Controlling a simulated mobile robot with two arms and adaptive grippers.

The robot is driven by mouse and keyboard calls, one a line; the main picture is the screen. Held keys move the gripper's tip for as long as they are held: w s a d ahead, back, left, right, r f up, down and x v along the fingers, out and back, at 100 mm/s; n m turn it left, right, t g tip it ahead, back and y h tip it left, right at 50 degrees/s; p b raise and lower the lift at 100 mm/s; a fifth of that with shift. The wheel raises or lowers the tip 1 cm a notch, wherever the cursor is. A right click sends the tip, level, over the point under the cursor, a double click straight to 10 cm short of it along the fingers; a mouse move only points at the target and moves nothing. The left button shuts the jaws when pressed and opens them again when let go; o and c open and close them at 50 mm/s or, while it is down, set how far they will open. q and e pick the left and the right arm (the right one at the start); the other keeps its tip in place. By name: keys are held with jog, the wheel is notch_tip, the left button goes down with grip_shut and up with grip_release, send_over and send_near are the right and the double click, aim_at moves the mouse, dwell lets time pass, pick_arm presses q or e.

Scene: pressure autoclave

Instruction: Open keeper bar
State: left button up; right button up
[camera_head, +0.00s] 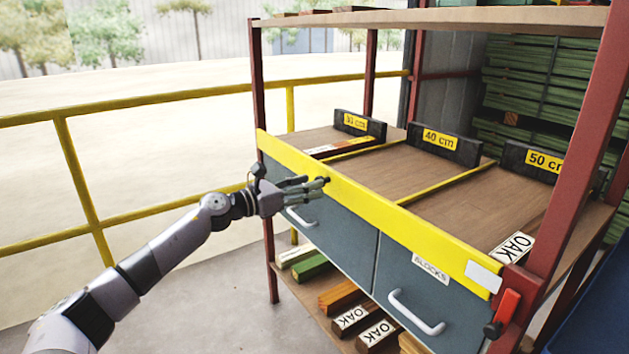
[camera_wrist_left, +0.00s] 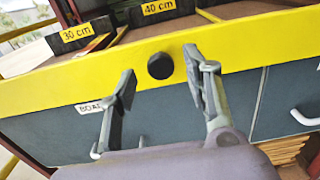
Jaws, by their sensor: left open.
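The keeper bar is a long yellow bar (camera_head: 400,228) across the front edge of the shelf; it also fills the upper part of the left wrist view (camera_wrist_left: 262,45). A round black knob (camera_wrist_left: 160,66) sits on its front face. My left gripper (camera_head: 318,183) is open in front of the bar's left half. In the left wrist view the knob shows between its two fingertips, and no grip on it shows. The fingers mostly hide the knob in the head view. A red latch handle (camera_head: 508,306) is at the bar's right end, near a pale plate (camera_head: 483,276). My right gripper is not in view.
Grey drawers with white handles (camera_head: 416,314) are below the bar. Wood blocks (camera_head: 340,296) lie on the lower shelf. Dividers marked 30, 40 and 50 cm (camera_head: 440,139) stand behind the bar. A red post (camera_head: 580,140) rises at right. A yellow railing (camera_head: 85,190) runs at left.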

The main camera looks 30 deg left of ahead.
pick_arm(q)
jog(key=shift+x, duration=1.35)
jog(key=shift+c, duration=0.5)
grip_shut()
